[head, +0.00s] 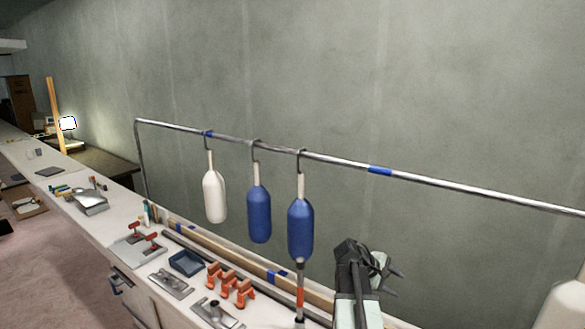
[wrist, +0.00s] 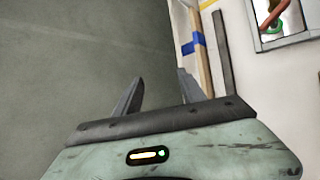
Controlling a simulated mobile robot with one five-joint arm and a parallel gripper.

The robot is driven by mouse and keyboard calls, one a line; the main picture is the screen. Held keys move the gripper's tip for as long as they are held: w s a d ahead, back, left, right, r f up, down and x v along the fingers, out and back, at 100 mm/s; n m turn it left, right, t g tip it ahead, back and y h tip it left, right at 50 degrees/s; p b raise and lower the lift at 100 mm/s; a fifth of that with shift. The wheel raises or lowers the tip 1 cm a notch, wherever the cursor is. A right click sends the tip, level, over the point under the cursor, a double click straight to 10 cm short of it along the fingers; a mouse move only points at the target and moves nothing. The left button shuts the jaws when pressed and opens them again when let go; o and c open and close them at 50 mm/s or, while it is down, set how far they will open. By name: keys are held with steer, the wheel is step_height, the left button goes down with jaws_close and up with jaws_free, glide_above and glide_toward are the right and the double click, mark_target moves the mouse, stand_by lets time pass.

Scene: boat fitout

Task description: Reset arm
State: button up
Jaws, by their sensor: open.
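My gripper (head: 398,281) is at the lower right of the head view, right of the hanging fenders and in front of the grey wall. Its two fingers are apart with nothing between them. In the wrist view my gripper (wrist: 158,84) also shows open and empty, with the wall behind the fingers. A white fender (head: 215,196) and two blue fenders, one in the middle (head: 259,215) and one nearer me (head: 300,230), hang by hooks from a metal rail (head: 345,162). My gripper is apart from them.
Below the rail a white bench (head: 120,215) holds a blue tray (head: 186,263), orange clamps (head: 231,283) and metal plates with fittings. A blue tape mark (head: 380,170) is on the rail. A white rounded object (head: 566,305) is at the lower right edge.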

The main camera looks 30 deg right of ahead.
steer(key=w+a+f+m+t+y, duration=0.1)
steer(key=w+a+f+y, duration=0.15)
steer(key=a, duration=0.75)
steer(key=w+a+f+t+y, duration=0.15)
steer(key=w+a, duration=0.25)
steer(key=a, duration=0.5)
steer(key=w+a+f+m+y, duration=0.1)
steer(key=w+a+f, duration=0.2)
steer(key=a, duration=0.7)
steer(key=s+a+f+m+y, duration=0.1)
steer(key=a+y, duration=0.3)
steer(key=a, duration=2)
steer(key=shift+f, duration=0.2)
